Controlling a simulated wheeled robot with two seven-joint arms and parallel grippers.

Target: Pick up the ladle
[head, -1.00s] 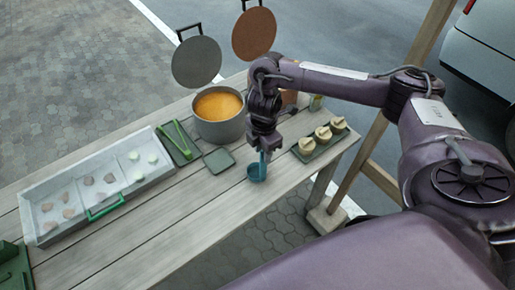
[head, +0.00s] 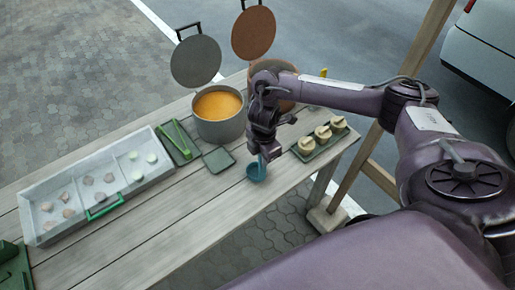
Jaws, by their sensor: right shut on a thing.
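The teal ladle (head: 257,173) is in the head view near the front right part of the wooden table, its bowl low and its short visible handle rising into my right gripper. My right gripper (head: 268,154) points down and is shut on the ladle's handle; the fingers partly hide the upper handle. The ladle leans a little, with its bowl to the lower left of the gripper. I cannot tell whether the bowl touches the table. My left gripper is not in view.
A grey pot of orange soup (head: 218,104) stands behind, with a second, copper-lidded pot (head: 287,104) partly behind my arm. Several steamers or buns sit on a green tray (head: 307,157) at right. A white divided tray (head: 51,234) and green tongs (head: 180,139) lie left.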

